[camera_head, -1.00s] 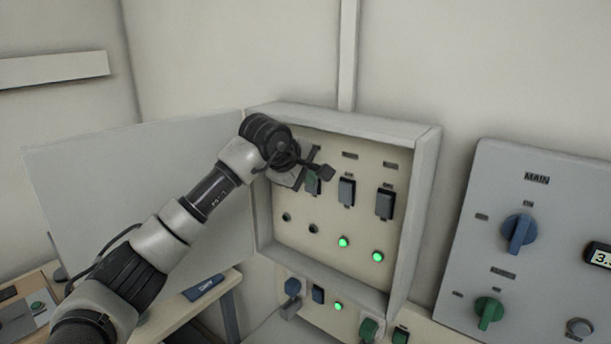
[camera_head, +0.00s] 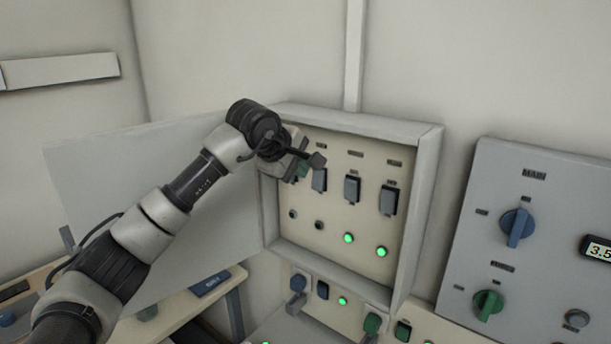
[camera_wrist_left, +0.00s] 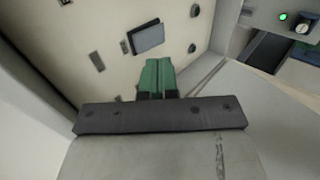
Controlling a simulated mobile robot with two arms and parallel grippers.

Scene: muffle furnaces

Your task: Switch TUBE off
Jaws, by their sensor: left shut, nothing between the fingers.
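An open wall box (camera_head: 425,190) holds a row of dark rocker switches; the visible ones are a left switch (camera_head: 319,180), a middle switch (camera_head: 352,189) and a right switch (camera_head: 388,200). Their labels are too small to read, so I cannot tell which is TUBE. Below them are two dark lamps (camera_head: 319,225) and two lit green lamps (camera_head: 348,238). My left gripper (camera_head: 303,170) is at the left end of the switch row and covers that part. Its green fingertips (camera_wrist_left: 157,77) are shut and empty, close to a grey switch (camera_wrist_left: 146,37) in the left wrist view. My right gripper is out of view.
The box's open door (camera_head: 130,185) stands to the left, behind my left arm. A grey MAIN panel (camera_head: 470,245) with blue and green knobs is at the right. More switches and a lit lamp (camera_head: 342,300) sit below the box. A desk (camera_head: 180,310) is at lower left.

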